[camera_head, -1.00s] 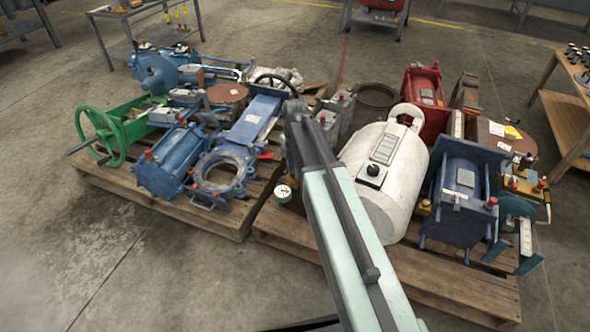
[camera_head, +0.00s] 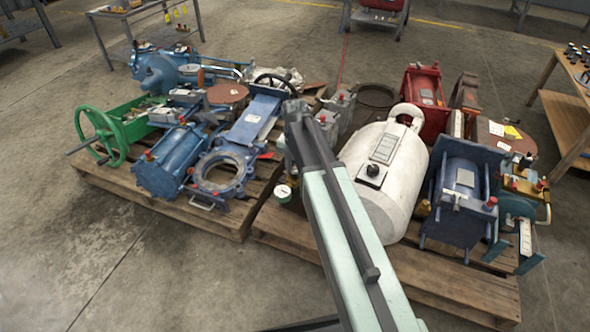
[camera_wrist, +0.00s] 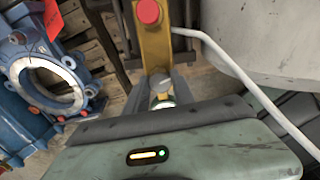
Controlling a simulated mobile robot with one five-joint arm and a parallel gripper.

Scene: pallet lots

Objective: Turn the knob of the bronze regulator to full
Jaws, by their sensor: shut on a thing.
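The bronze regulator (camera_wrist: 154,45) shows in the wrist view as a golden-brown body running down from the top centre, with a red cap (camera_wrist: 148,12) on it. Its knob (camera_wrist: 161,83) is a small pale piece at the body's lower end. My gripper (camera_wrist: 160,92) has one finger on each side of the knob and is shut on it. The knob's setting cannot be read. In the head view my arm covers most of the regulator; a small white-faced gauge (camera_head: 283,193) shows just left of the arm.
A large white tank (camera_head: 385,170) stands close on the right. A blue flanged valve (camera_head: 222,175) lies on the left pallet. A pale pipe (camera_wrist: 245,80) crosses the wrist view to the right. Open concrete floor (camera_head: 60,250) lies at front left.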

